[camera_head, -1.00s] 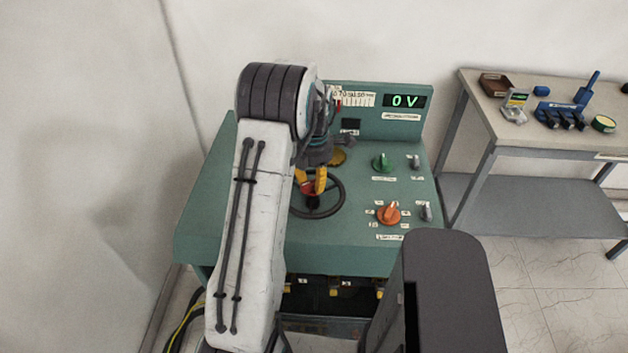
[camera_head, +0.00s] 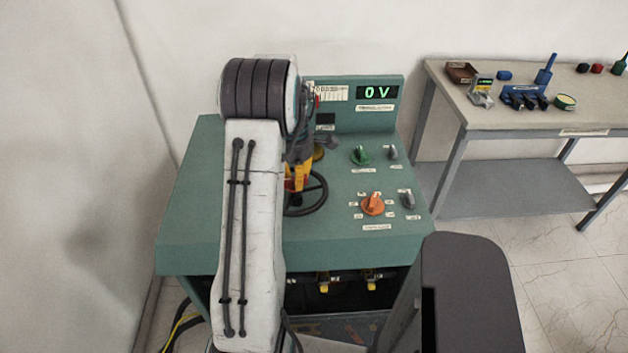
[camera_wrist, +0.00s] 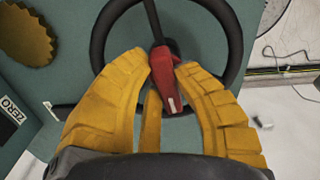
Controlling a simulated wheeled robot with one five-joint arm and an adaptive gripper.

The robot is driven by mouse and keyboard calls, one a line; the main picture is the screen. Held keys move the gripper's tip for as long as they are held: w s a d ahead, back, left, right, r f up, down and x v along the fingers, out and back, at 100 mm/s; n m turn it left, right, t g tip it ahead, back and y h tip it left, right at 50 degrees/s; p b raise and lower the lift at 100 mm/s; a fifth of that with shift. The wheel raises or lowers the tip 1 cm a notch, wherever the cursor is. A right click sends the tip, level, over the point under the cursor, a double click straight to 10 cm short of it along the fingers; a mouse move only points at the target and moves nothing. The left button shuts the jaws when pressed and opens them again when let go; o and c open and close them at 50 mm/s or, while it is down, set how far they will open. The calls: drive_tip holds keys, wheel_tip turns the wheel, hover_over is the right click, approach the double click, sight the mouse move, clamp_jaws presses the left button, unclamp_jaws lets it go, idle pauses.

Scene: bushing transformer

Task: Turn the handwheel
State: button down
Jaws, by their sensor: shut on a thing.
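The black handwheel (camera_head: 318,190) lies on the sloping green panel, partly hidden behind my arm and gripper in the head view. In the wrist view, its dark rim (camera_wrist: 236,50) arches across the top. A red part (camera_wrist: 164,72) sits at the wheel's middle, below a dark spoke. My gripper (camera_wrist: 163,62) has yellow fingers on both sides of this red part, shut on it. In the head view, my gripper (camera_head: 297,184) reaches down at the wheel's left part.
The green console (camera_head: 210,190) carries a "0 V" display (camera_head: 380,93), a green knob (camera_head: 361,155) and an orange knob (camera_head: 372,204) right of the wheel. A grey workbench (camera_head: 480,125) with tools stands at the right. A wall is close on the left.

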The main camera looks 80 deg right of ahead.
drive_tip(key=m, duration=0.3)
drive_tip(key=shift+s+a+f+m+b, duration=0.1)
drive_tip(key=shift+s+m+b, duration=0.05)
drive_tip(key=shift+m+b, duration=0.25)
drive_tip(key=shift+s+a+m+b, duration=0.15)
drive_tip(key=shift+m+b, duration=0.2)
drive_tip(key=shift+m, duration=1.55)
drive_tip(key=c, duration=0.9)
unclamp_jaws()
drive_tip(key=shift+c, duration=0.2)
wheel_tip(320, 180, up, 12)
